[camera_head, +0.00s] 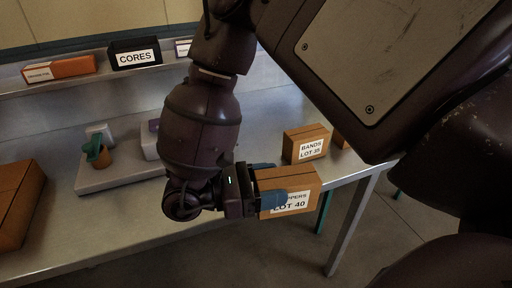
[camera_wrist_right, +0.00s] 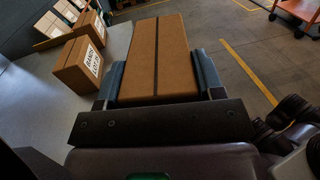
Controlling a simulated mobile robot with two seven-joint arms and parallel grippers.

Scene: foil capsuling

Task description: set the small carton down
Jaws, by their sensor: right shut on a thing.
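The small carton (camera_head: 303,187) is brown, with a white label whose visible text ends in "PPERS LOT 40". My right gripper (camera_head: 272,188) is shut on it, with a blue-grey finger on each side. In the head view the carton is near the table's right front edge; whether it touches the table I cannot tell. In the right wrist view the carton (camera_wrist_right: 158,62) lies between the two fingers (camera_wrist_right: 160,82), with a dark strip along its top and the floor showing to its right. My left gripper is not in view.
A carton labelled "BANDS LOT 35" (camera_head: 305,145) stands just behind the held one on the metal table (camera_head: 120,235). A larger brown box (camera_head: 18,205) is at the left. A grey fixture (camera_head: 118,172) stands mid-table. A shelf behind holds a black "CORES" bin (camera_head: 134,53).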

